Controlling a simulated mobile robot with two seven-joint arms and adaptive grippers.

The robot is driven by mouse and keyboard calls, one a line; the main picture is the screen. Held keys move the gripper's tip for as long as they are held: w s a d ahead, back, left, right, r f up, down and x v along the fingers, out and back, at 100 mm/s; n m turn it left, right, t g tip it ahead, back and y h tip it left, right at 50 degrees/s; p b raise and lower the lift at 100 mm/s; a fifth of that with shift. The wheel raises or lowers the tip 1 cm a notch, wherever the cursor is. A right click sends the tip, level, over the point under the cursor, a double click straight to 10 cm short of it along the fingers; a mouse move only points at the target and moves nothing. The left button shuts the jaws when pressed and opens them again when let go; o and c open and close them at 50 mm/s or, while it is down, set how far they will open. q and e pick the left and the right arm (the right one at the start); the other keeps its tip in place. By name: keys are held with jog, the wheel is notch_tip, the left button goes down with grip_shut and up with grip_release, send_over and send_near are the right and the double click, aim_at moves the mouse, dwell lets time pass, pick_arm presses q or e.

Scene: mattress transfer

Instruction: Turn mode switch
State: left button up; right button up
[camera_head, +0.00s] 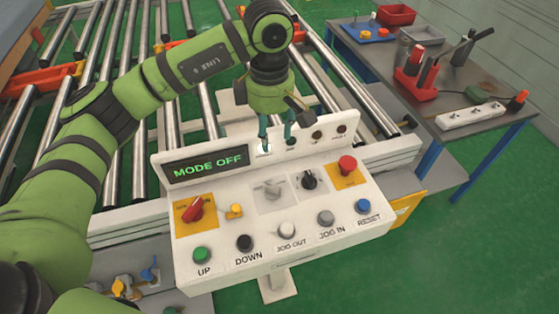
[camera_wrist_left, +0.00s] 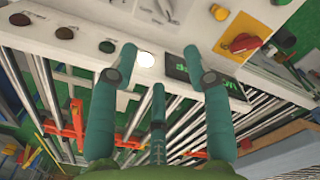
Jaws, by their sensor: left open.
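The white control panel (camera_head: 250,225) has a raised back with a display (camera_head: 204,165) reading "MODE OFF". A black rotary switch (camera_head: 309,179) and a grey switch on a pale plate (camera_head: 268,189) sit in the upper row; I cannot read which is the mode switch. A red rotary knob (camera_head: 194,209) on a yellow plate is at the left. My left gripper (camera_head: 276,145) points down at the panel's back, above these switches. In the wrist view its teal fingers (camera_wrist_left: 160,59) are apart and empty, with a lit white lamp (camera_wrist_left: 146,59) between them. My right gripper is not in view.
A red mushroom button (camera_head: 347,164) and a small yellow knob (camera_head: 235,211) flank the switches. Several push buttons line the front. A roller conveyor (camera_head: 103,45) lies behind. A metal table (camera_head: 455,75) with red bins and tools stands right.

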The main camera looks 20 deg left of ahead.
pick_arm(q)
notch_tip(320, 180, down, 5)
jog(key=b, duration=0.8)
send_over(272, 184)
jog(key=f, duration=0.4)
jog(key=shift+s+d+f, duration=0.1)
jog(key=shift+s+f, duration=0.15)
jog(key=shift+f, duration=0.1)
jog(key=f+p, duration=0.1)
jog(key=f, duration=0.2)
jog(key=shift+w+f, duration=0.15)
jog(key=shift+w, duration=0.05)
notch_tip(272, 184, down, 3)
jog(key=shift+f+p, duration=0.15)
jog(key=shift+p, duration=0.45)
jog(key=shift+w+f, duration=0.1)
jog(key=shift+f, duration=0.3)
grip_shut()
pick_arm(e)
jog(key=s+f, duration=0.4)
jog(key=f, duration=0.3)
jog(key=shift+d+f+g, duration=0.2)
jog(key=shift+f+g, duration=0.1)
